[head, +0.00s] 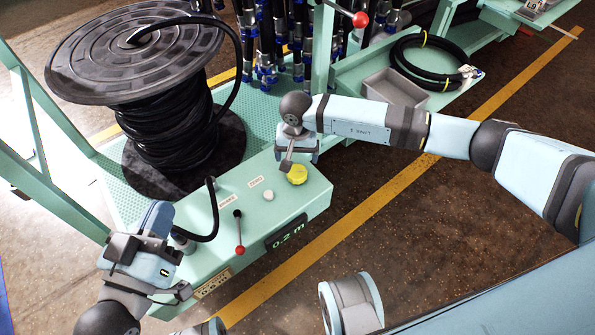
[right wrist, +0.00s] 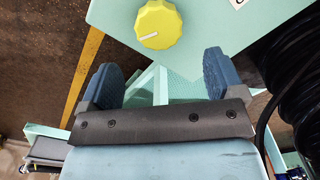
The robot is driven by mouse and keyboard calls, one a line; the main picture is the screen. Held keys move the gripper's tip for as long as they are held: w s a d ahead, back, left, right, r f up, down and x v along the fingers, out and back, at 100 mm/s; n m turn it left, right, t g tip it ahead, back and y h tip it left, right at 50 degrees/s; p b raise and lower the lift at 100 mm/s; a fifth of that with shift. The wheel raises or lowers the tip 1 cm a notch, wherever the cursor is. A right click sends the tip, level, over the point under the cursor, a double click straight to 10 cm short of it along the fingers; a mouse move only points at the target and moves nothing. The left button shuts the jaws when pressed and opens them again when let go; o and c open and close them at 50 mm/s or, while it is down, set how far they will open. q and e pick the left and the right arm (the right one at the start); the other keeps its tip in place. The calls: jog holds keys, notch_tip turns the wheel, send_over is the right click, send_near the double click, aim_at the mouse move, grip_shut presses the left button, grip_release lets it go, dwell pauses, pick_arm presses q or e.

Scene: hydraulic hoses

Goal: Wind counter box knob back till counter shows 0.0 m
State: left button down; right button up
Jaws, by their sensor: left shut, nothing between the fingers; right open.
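The yellow knob (head: 297,174) sits on top of the green counter box (head: 318,197) near its right end. The counter display (head: 287,234) on the box's front reads 0.2 m. My right gripper (head: 287,162) is just behind the knob. In the right wrist view my right gripper (right wrist: 162,78) is open and empty, and the knob (right wrist: 158,24) lies beyond its fingertips, not between them. A white line on the knob points toward the lower left there. My left gripper (head: 180,291) is shut and empty at the box's left end, its fingers partly unclear.
A white button (head: 268,195) and a red-tipped lever (head: 240,249) stand on the box left of the knob. A black hose (head: 214,205) rises beside them. A large hose reel (head: 137,55) stands behind. A grey bin (head: 394,90) and coiled hose (head: 432,70) lie at the back right.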

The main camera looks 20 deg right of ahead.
aim_at(297, 169)
notch_tip(297, 169, down, 7)
jog(key=shift+f+b, duration=0.1)
jog(key=shift+b, duration=0.8)
pick_arm(q)
notch_tip(297, 169, down, 4)
jog(key=shift+d+r+g, duration=0.15)
jog(key=shift+r+g, duration=0.05)
jog(key=shift+g, duration=0.5)
pick_arm(e)
jog(key=c, duration=0.9)
